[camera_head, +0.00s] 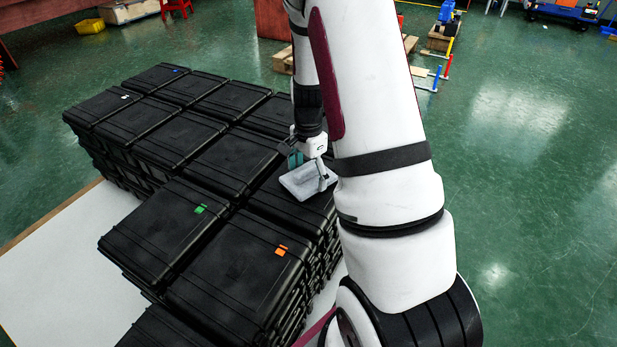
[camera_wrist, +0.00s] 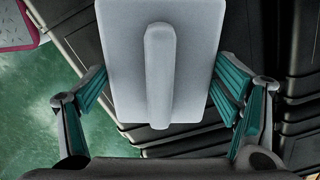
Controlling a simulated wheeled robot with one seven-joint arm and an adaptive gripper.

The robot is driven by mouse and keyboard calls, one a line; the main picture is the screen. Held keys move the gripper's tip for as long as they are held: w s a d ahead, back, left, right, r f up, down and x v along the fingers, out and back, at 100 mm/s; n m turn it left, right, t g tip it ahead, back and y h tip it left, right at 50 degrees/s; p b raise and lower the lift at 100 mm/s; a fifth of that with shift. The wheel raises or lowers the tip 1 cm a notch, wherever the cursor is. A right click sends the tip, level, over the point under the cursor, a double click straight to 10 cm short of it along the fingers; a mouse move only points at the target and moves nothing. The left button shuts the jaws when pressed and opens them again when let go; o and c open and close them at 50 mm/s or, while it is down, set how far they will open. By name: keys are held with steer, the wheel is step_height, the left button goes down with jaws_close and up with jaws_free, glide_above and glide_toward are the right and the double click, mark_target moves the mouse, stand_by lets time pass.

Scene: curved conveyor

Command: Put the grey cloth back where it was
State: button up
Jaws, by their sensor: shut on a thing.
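My gripper (camera_head: 311,168) is at the cloth, over a black case. In the wrist view my gripper (camera_wrist: 160,92) has its teal-padded fingers on the left and right sides of the cloth, shut on it. I cannot tell whether the cloth touches the case below.
Black cases (camera_head: 185,142) stand in stacks on a white-topped surface (camera_head: 62,262). Some cases carry tags: green (camera_head: 200,209), orange (camera_head: 281,250), white and blue. Green floor (camera_head: 520,190) is open to the right. A pink-edged object (camera_wrist: 14,22) shows at the wrist view's upper left.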

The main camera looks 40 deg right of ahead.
steer(key=shift+f, duration=0.2)
steer(key=o, duration=1)
steer(key=shift+o, duration=0.2)
